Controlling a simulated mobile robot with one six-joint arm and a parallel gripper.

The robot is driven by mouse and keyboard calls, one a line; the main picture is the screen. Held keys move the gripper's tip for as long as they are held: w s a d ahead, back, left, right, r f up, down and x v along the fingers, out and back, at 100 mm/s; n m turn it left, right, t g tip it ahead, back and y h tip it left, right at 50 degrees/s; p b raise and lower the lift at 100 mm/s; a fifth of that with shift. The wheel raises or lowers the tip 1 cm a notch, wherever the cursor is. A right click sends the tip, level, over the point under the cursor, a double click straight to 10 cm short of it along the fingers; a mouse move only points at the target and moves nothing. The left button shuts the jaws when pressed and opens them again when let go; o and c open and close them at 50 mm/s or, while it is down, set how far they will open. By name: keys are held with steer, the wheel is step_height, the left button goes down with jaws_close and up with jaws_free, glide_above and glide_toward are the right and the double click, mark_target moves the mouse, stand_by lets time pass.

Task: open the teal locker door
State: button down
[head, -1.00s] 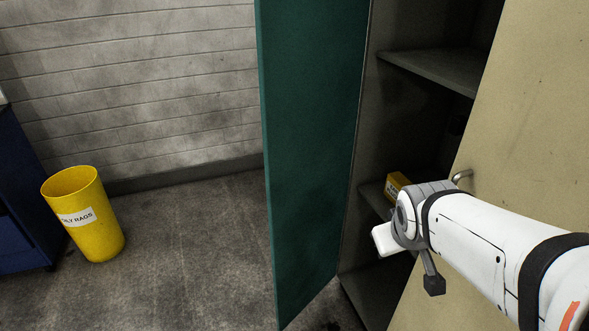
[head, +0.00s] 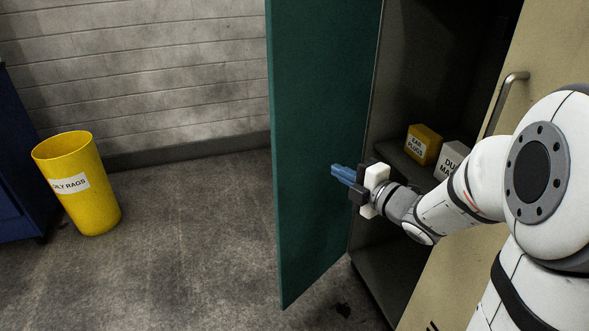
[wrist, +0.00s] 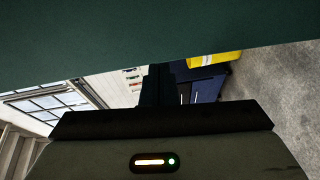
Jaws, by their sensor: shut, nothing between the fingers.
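The teal locker door (head: 318,130) stands swung open on the left side of the locker in the head view. Its inner face is toward the locker opening. My gripper (head: 340,173) is shut and empty, with its blue fingers in front of the teal door's inner face; I cannot tell whether they touch it. In the wrist view the teal door (wrist: 120,35) fills the top, close to my shut fingers (wrist: 157,85). The teal door's outer side and handle are hidden.
The locker holds a yellow ear plugs box (head: 424,145) and a white box (head: 452,160) on a shelf. A beige door (head: 535,70) with a bar handle (head: 507,95) is at the right. A yellow rags bin (head: 78,185) stands left on clear floor.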

steer(key=s+a+f+n+g+y, duration=0.1)
steer(key=f+n+y, duration=0.1)
steer(key=b, duration=0.2)
glide_toward(282, 153)
steer(key=x, duration=0.6)
steer(key=shift+w+a, duration=0.2)
steer(key=shift+a, duration=0.15)
steer(key=shift+w, duration=0.1)
